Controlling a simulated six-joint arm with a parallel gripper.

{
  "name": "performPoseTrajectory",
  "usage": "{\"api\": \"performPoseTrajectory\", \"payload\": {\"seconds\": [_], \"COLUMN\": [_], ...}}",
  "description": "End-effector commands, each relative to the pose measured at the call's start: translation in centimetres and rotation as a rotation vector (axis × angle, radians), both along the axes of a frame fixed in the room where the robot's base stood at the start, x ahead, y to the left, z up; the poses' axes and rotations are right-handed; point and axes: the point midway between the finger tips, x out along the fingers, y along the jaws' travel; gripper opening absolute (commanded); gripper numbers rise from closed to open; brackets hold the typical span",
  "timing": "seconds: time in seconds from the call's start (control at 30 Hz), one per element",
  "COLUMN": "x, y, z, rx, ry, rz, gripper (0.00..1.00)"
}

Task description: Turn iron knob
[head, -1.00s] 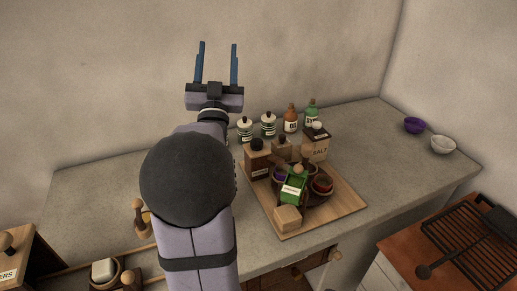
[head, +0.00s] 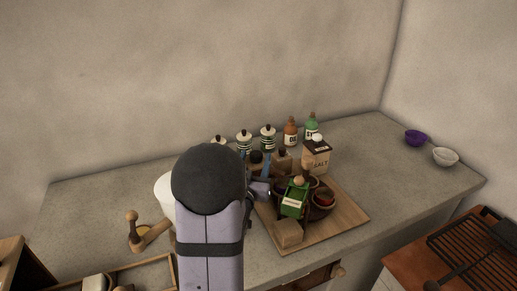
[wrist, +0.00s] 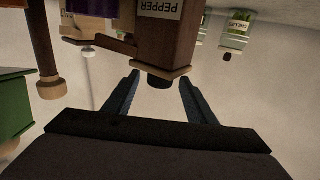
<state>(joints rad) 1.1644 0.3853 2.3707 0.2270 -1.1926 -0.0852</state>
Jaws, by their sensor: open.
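The dark knob, which I take for the iron knob, tops the brown box labelled PEPPER (wrist: 168,38). In the wrist view the box appears upside down, and the knob (wrist: 160,83) shows between my two blue fingers. In the head view the knob (head: 256,157) is partly behind my arm. My gripper (wrist: 160,90) is open, one finger on each side of the knob, with gaps visible. Contact cannot be seen. In the head view my gripper (head: 257,168) is mostly hidden by my arm, with blue finger parts showing near the box.
A green box (head: 293,203), a salt box (head: 316,160) and a wooden block (head: 288,233) crowd the wooden board (head: 335,222). Lidded jars (head: 268,138) and bottles (head: 291,131) stand behind. Bowls (head: 445,157) sit far right on the counter. The counter near them is clear.

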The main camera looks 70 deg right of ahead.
Motion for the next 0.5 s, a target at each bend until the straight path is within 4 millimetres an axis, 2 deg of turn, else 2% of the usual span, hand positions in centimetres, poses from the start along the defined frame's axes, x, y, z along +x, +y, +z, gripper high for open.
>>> {"api": "performPoseTrajectory", "payload": {"seconds": [0.3, 0.5], "x": [0.7, 1.1], "y": [-3.9, -5.6], "z": [0.1, 0.1], "rx": [-0.001, 0.000], "ry": [-0.001, 0.000], "rz": [-0.001, 0.000], "gripper": [0.51, 0.51]}}
